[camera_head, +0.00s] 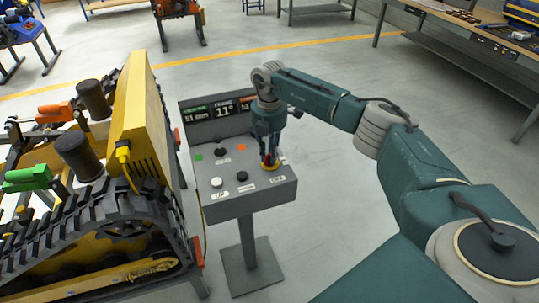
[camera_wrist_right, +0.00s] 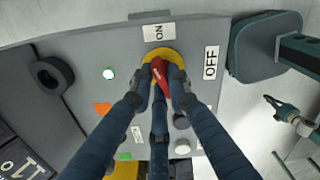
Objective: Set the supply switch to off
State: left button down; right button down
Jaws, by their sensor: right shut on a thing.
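The supply switch is a red handle (camera_wrist_right: 157,70) on a yellow round plate (camera_wrist_right: 162,53) at the right side of the grey console panel (camera_head: 264,193). An ON label (camera_wrist_right: 158,31) is above the plate and an OFF label (camera_wrist_right: 211,62) is to its right in the wrist view. My right gripper (camera_head: 268,158) points down over the panel, its fingers (camera_wrist_right: 162,80) closed around the red handle. The fingers hide part of the handle, so I cannot tell exactly which label it points to. What looks like my left gripper (camera_wrist_right: 285,109) is small at the wrist view's right edge.
A yellow tracked carrier (camera_head: 148,115) is close on the left. Open floor (camera_head: 335,185) lies right of the console.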

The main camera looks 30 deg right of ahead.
jog(key=n+b, duration=0.1)
jog(key=n, duration=0.5)
jog(key=shift+a+n, duration=0.15)
jog(key=shift+n, duration=0.15)
jog(key=n+b, duration=0.1)
jog(key=n, duration=0.2)
jog(key=shift+s+r+n+b, duration=0.1)
jog(key=shift+n+b, duration=0.35)
jog(key=shift+n, duration=1.35)
jog(key=c, duration=1.7)
grip_release()
jog(key=shift+o, duration=0.2)
notch_tip(320, 180, up, 12)
